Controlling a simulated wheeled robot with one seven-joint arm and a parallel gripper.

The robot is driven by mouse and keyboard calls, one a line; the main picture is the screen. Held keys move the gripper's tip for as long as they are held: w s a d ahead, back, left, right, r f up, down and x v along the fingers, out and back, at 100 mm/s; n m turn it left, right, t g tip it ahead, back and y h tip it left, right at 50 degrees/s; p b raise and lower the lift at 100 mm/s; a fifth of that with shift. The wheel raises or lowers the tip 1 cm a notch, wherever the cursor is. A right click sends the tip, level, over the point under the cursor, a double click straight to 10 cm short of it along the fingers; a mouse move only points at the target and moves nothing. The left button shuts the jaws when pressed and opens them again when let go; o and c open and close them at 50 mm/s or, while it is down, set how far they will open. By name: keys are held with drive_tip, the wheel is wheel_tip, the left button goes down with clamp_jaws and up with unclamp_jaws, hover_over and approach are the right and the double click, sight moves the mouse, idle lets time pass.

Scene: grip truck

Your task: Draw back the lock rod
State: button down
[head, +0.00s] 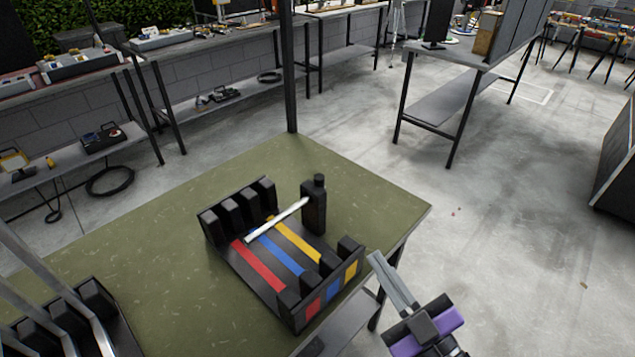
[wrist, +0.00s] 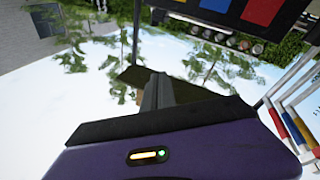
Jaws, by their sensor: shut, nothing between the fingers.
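A pale rod (head: 276,221), which looks like the lock rod, lies across a black rack (head: 240,272) with red, blue and yellow stripes. Its right end meets a black upright post (head: 314,208) with a round knob; how it sits in the post is hidden. My gripper (head: 374,257) is shut and empty, beyond the table's right edge, to the right of the rack's yellow-marked corner and apart from the rod. The wrist view shows my shut fingers (wrist: 159,82) and, at the top, a dark panel with coloured squares (wrist: 262,10). The rod cannot be made out there.
The rack stands on a green table (head: 160,225). A second black rack (head: 85,325) with grey bars is at the lower left. Rods with coloured ends (wrist: 290,125) show at the right of the wrist view. Table surface behind the post is clear; a dark pole (head: 290,70) rises at its far corner.

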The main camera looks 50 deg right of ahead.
drive_tip(key=w+d+r+n+t+y+p, duration=0.35)
drive_tip(key=w+d+r+n, duration=0.5)
drive_tip(key=n, duration=0.35)
drive_tip(key=w+f+n+g+y, duration=0.2)
drive_tip(key=f+n, duration=0.1)
drive_tip(key=f, duration=0.2)
drive_tip(key=w+d+f+n+g+y, duration=0.1)
drive_tip(key=f+n+g+y, duration=0.2)
drive_tip(key=f, duration=0.3)
drive_tip(key=shift+w, duration=0.35)
drive_tip(key=w, duration=0.3)
drive_tip(key=w+a+p, duration=0.1)
drive_tip(key=w, duration=0.6)
drive_tip(key=shift+a, duration=0.2)
drive_tip(key=shift+r, duration=0.1)
